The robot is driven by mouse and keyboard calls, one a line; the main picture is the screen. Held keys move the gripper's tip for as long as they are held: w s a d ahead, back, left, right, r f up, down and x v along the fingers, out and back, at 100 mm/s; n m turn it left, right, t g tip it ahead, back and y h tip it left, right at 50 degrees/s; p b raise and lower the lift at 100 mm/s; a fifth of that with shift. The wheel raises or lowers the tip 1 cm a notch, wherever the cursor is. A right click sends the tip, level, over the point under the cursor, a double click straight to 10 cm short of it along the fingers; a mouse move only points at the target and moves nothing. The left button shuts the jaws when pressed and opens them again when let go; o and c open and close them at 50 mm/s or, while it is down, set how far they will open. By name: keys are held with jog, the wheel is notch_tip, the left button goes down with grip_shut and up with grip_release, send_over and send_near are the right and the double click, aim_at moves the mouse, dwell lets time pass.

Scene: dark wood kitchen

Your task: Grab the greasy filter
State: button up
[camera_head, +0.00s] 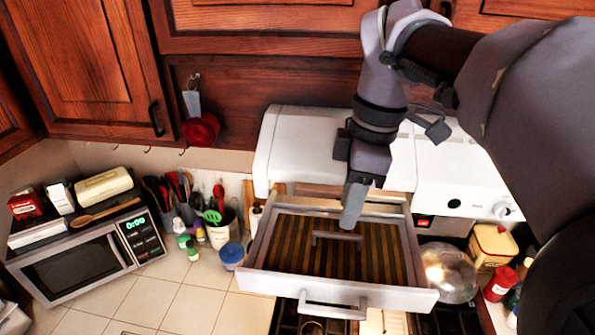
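The greasy filter (290,250) is a brown striped panel lying in a pulled-out white drawer frame (340,290) below the white range hood (300,150). A grey bar handle (335,236) stands on the filter near its middle. My gripper (352,208) points down over the filter, with its fingertips just above and at the right part of that handle. I see the fingers edge-on, so their gap is hidden. I cannot tell whether they touch the handle.
The drawer's own front handle (333,307) sticks out toward me above the stove. A microwave (90,255), a utensil pot (218,232) and small jars stand on the left counter. A glass bowl (447,272) and a yellow canister (492,246) are at the right. Wooden cabinets hang above.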

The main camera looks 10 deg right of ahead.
aim_at(337, 234)
jog(key=f, duration=0.2)
jog(key=a+f, duration=0.1)
jog(key=f, duration=0.2)
jog(key=shift+a+f+b, duration=0.15)
jog(key=shift+f+b, duration=0.05)
jog(key=shift+b, duration=0.15)
jog(key=shift+f, duration=0.35)
jog(key=shift+w, duration=0.3)
jog(key=shift+s, duration=0.1)
grip_shut()
